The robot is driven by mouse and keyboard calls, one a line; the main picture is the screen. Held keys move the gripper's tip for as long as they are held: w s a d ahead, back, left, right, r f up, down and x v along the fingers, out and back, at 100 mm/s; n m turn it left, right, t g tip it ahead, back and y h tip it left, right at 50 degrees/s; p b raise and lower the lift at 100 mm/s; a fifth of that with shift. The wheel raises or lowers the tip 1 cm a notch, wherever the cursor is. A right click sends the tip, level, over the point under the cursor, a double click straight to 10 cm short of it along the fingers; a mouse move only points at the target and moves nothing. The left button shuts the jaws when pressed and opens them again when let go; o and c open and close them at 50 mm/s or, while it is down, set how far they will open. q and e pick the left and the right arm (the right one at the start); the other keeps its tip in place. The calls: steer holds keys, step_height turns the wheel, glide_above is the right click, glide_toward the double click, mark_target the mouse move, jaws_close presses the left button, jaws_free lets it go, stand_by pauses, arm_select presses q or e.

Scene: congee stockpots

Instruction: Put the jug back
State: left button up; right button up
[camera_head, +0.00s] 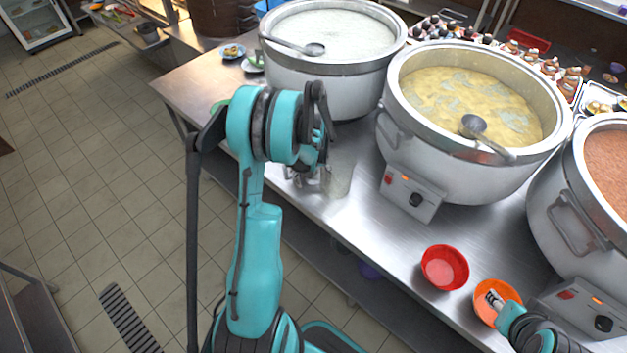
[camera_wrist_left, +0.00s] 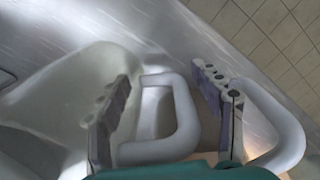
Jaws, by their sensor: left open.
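A pale translucent jug (camera_head: 341,176) stands on the steel counter (camera_head: 371,226), left of the middle pot's control box and partly hidden behind my left gripper (camera_head: 313,168). In the left wrist view, the jug (camera_wrist_left: 78,88) lies to the left, with its grey looped handle (camera_wrist_left: 186,118) between the two fingers of my open left gripper (camera_wrist_left: 163,100). The fingers look apart from the handle. Another grey curved bar (camera_wrist_left: 284,128) is outside the right finger; I cannot tell what it belongs to. My right gripper (camera_head: 494,301) is over an orange bowl (camera_head: 487,311); its jaws are unclear.
Large pots of white congee (camera_head: 333,36), yellow congee (camera_head: 470,100) and reddish congee (camera_head: 608,165) line the counter, with ladles in the first two. A red bowl (camera_head: 445,267) sits near the front edge. Small plates (camera_head: 233,52) are at the far left end.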

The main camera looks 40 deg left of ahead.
arm_select(q)
step_height(320, 180, up, 12)
steer(key=p, duration=0.3)
steer(key=s+d+r+m+t, duration=0.3)
steer(key=s+d+r+m, duration=0.15)
steer(key=d+r, duration=0.7)
steer(key=s+d+r+m+t, duration=0.1)
steer(key=s+d+m+t, duration=0.2)
steer(key=s+d, duration=0.6)
steer(key=shift+s+d+m+t, duration=0.35)
steer(key=shift+d+t, duration=0.25)
steer(key=shift+d, duration=0.15)
steer(key=shift+r, duration=0.1)
